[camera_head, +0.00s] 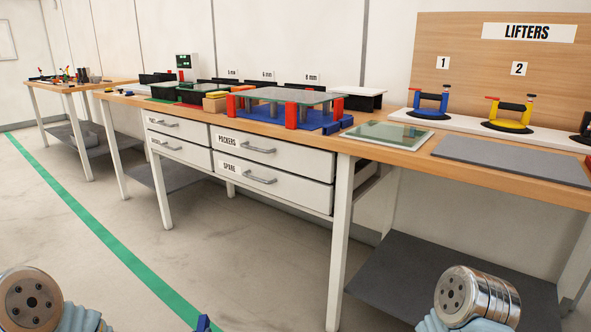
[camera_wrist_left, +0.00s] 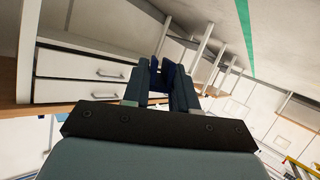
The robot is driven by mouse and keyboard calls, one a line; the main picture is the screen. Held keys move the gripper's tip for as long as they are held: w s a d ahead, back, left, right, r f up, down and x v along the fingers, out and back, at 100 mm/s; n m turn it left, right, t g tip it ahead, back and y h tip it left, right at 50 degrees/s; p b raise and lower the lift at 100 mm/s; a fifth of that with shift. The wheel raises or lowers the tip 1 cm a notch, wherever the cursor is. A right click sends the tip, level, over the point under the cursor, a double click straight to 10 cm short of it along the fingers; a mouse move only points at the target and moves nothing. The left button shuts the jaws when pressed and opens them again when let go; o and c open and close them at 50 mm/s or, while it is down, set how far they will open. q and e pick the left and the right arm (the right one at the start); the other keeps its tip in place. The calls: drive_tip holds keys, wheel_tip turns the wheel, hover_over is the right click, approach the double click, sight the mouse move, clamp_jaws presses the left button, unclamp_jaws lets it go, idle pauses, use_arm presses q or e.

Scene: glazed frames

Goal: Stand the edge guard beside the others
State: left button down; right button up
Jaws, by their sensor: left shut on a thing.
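My left gripper (camera_wrist_left: 162,80) is shut on a dark blue piece (camera_wrist_left: 167,72), likely the edge guard, held between the fingertips. The fingers hide much of it. In the head view a small blue tip (camera_head: 203,324) shows at the bottom edge, low over the floor and in front of the bench; it may be the same piece. Several red upright blocks (camera_head: 291,113) stand around a glass-topped rack on a blue base (camera_head: 262,123). I cannot tell whether these are the other edge guards. My right gripper is out of view; only part of that arm shows.
The long wooden bench (camera_head: 400,155) has drawers (camera_head: 265,172) below. On it lie a glass sheet (camera_head: 388,135) and a grey mat (camera_head: 512,160). Blue (camera_head: 430,103) and yellow (camera_head: 508,115) lifters stand at the right. A grey lower shelf (camera_head: 430,270) and bench legs (camera_head: 340,240) are near.

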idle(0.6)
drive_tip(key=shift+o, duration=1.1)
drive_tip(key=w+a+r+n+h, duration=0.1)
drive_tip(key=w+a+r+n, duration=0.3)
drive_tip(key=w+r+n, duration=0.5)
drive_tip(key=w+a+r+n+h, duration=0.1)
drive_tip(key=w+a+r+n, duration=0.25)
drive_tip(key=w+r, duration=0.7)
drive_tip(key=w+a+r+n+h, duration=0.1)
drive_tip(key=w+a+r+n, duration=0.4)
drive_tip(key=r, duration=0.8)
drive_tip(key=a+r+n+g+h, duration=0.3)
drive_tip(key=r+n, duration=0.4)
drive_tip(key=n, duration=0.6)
use_arm(q)
drive_tip(key=s+d+r+m+g+h, duration=0.1)
drive_tip(key=s+d+r+m+h, duration=0.1)
drive_tip(key=d, duration=0.5)
drive_tip(key=s+d+r+m+g+h, duration=0.2)
drive_tip(key=d+r+m+h, duration=0.3)
drive_tip(key=d, duration=0.3)
drive_tip(key=shift+r+m+h, duration=0.15)
drive_tip(key=shift+m+h, duration=0.35)
drive_tip(key=shift+h, duration=0.4)
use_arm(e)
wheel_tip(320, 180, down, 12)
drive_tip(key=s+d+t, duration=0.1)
